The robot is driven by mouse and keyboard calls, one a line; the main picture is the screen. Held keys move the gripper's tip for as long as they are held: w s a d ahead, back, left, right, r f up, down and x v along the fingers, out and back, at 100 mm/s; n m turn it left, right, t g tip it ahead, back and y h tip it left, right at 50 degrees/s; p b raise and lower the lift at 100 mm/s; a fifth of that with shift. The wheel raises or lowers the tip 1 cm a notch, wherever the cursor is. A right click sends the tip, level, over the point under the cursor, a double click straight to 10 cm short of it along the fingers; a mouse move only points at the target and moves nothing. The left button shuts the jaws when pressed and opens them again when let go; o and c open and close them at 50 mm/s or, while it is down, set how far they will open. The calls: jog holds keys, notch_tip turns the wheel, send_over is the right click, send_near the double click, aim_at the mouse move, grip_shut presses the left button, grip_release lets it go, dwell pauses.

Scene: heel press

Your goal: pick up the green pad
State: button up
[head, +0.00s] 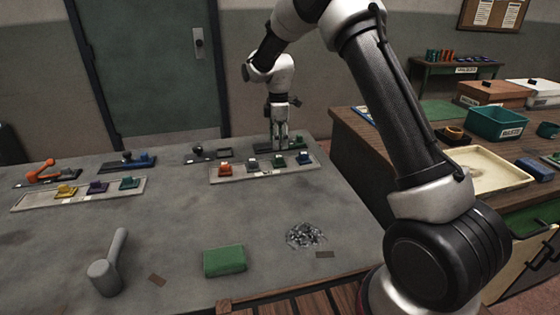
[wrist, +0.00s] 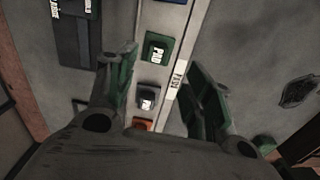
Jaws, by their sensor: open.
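A green pad (head: 279,164) with a white label sits in the pale tray (head: 236,177) on the far right part of the grey table. In the wrist view the green pad (wrist: 157,48) shows its label upward, beyond the gap between my fingers. My gripper (head: 278,146) points down just behind that tray in the head view. The fingers do not appear to touch the pad.
Orange (head: 223,169), dark (head: 252,168) and blue (head: 304,158) pieces share the tray. A second tray (head: 35,198) with yellow, purple and green pieces lies left. A larger green block (head: 224,261), grey mallet (head: 104,272) and metal scraps (head: 305,236) lie nearer. The table's middle is clear.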

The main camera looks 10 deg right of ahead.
aim_at(279, 156)
notch_tip(279, 156, down, 2)
jog(key=shift+f, duration=0.2)
jog(key=f, duration=0.5)
jog(key=shift+w+d+f, duration=0.1)
jog(key=shift+w+f, duration=0.15)
jog(key=c, duration=1.1)
